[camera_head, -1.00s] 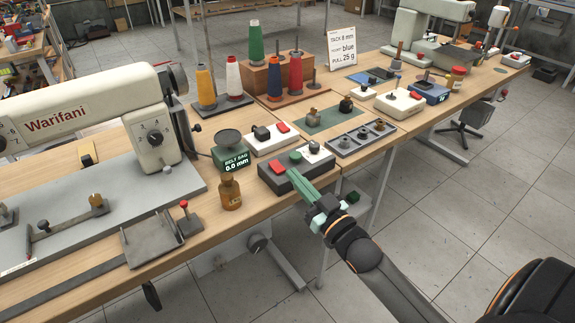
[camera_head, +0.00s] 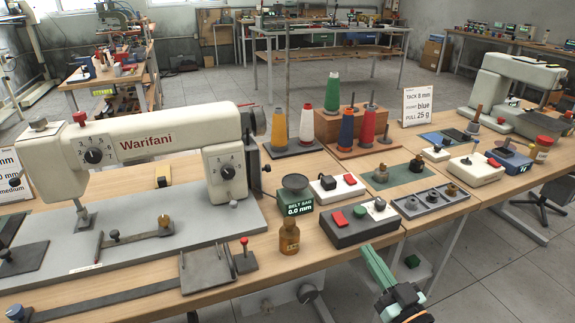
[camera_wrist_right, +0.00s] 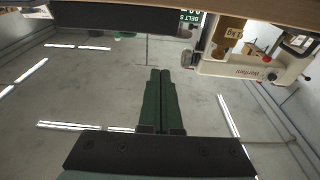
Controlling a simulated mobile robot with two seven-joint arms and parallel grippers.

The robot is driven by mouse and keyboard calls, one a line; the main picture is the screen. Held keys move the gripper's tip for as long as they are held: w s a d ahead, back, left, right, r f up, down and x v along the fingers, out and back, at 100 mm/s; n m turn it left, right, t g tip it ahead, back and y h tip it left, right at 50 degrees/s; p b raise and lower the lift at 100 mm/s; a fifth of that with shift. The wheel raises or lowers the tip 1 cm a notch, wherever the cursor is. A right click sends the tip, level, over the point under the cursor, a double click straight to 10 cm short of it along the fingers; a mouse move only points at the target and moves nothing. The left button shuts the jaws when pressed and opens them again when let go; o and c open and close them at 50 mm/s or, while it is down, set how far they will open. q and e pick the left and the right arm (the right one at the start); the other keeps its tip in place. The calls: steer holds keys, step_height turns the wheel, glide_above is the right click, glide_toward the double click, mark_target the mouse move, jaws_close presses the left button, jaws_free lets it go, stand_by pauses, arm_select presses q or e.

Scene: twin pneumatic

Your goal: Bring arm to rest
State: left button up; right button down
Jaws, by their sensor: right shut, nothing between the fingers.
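My right gripper (camera_head: 376,268) shows at the bottom right of the head view, with green fingers, in front of the table's front edge by the dark button box (camera_head: 350,232). Its fingers are shut together with nothing between them. My left gripper is not in view.
The workbench (camera_head: 335,268) holds the white Warifani machine (camera_head: 150,140), a brown bottle (camera_head: 289,238), a belt sag display (camera_head: 297,208), thread cones (camera_head: 332,97) and a grey tray (camera_head: 430,203). Open floor (camera_head: 490,285) lies at the lower right.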

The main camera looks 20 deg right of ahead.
steer(key=s+a+f+n+g, duration=0.1)
steer(key=s+a+f+g, duration=0.35)
steer(key=f, duration=0.25)
steer(key=s+a+f+g+y, duration=0.1)
steer(key=s+a+f+g, duration=0.25)
steer(key=a+f, duration=0.3)
steer(key=s+a+f+n+g, duration=0.1)
steer(key=s+a+f+g, duration=0.3)
steer(key=f, duration=0.4)
arm_select(q)
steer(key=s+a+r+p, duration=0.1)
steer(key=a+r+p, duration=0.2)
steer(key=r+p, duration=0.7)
steer(key=p, duration=0.4)
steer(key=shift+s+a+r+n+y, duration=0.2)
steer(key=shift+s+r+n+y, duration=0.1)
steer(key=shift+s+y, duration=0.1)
arm_select(e)
steer(key=s+d+r+m+t, duration=0.1)
steer(key=s+d+r, duration=0.1)
steer(key=r, duration=0.8)
steer(key=shift+s+d+r, duration=0.2)
steer(key=shift+s, duration=0.3)
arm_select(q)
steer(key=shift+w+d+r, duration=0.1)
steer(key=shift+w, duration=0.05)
